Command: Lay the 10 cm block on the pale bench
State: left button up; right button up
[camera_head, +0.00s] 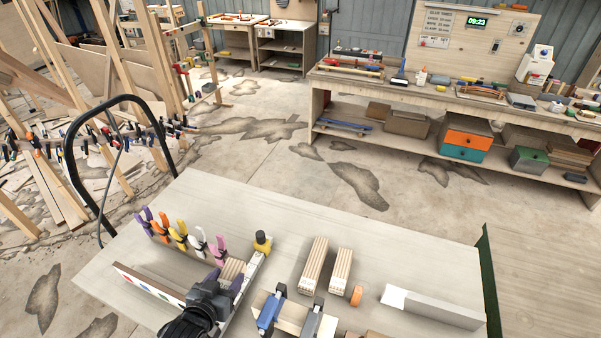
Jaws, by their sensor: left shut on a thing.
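The pale bench (410,265) fills the lower middle of the head view, its top partly covered by tools and wood. My left gripper (226,279) is low over the bench's left half, its dark fingers shut around a short striped wooden block (232,268), which seems to be the 10 cm block. The gripper hides the block's lower part, so I cannot tell whether it touches the bench. Two longer striped blocks (314,264) lie side by side to the right. My right gripper is not in view.
Coloured spring clamps (180,234) stand in a row behind the gripper. A blue clamp (269,312) and a grey clamp (312,320) grip wood at the front. An orange piece (356,296) and a grey-white bar (432,306) lie right. The bench's back right is clear.

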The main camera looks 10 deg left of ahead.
pick_arm(q)
jog(key=s+d+r+p, duration=0.3)
jog(key=d+r+p, duration=0.3)
jog(key=r+p, duration=0.4)
jog(key=p, duration=0.5)
jog(key=shift+s+r, duration=0.15)
jog(key=shift+r, duration=0.1)
